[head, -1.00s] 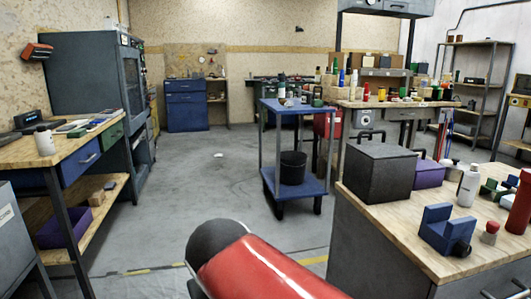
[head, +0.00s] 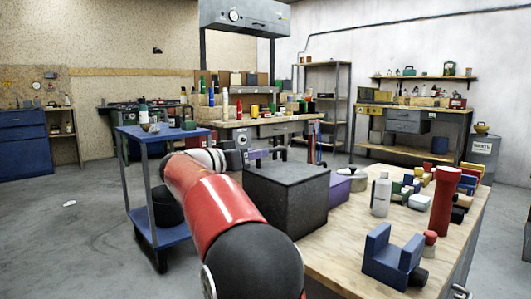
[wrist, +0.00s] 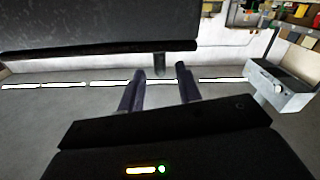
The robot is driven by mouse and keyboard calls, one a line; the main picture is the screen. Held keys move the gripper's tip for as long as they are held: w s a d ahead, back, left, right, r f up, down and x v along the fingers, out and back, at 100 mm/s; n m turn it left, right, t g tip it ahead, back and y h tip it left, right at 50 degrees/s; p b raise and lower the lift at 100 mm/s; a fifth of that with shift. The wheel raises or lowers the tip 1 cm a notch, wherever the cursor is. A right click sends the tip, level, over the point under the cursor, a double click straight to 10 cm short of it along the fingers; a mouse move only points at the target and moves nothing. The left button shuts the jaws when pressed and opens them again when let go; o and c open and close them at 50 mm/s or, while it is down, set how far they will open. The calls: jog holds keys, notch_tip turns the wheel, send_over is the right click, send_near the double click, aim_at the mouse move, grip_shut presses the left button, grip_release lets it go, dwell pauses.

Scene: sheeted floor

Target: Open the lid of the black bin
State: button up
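The black bin (head: 287,200) is a dark box with a flat lid (head: 287,172), standing on the left end of the wooden-topped bench. The lid looks closed. My red and black arm reaches past the bin's left side, and its pale wrist is behind the bin's far left corner. My gripper (wrist: 160,78) shows in the wrist view with its two dark fingers apart and nothing held. A broad dark surface (wrist: 90,25), likely the bin, fills the top of that view. A short grey post (wrist: 159,63) hangs from its edge, between and beyond the fingertips. Contact cannot be told.
A blue cart (head: 150,133) stands left of the bin, close to my arm. A purple box (head: 340,188) is right of the bin. A white bottle (head: 381,195), a red cylinder (head: 444,200) and a blue block (head: 390,258) stand on the bench (head: 340,265).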

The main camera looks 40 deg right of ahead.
jog(key=d, duration=0.4)
jog(key=shift+w, duration=0.15)
grip_shut()
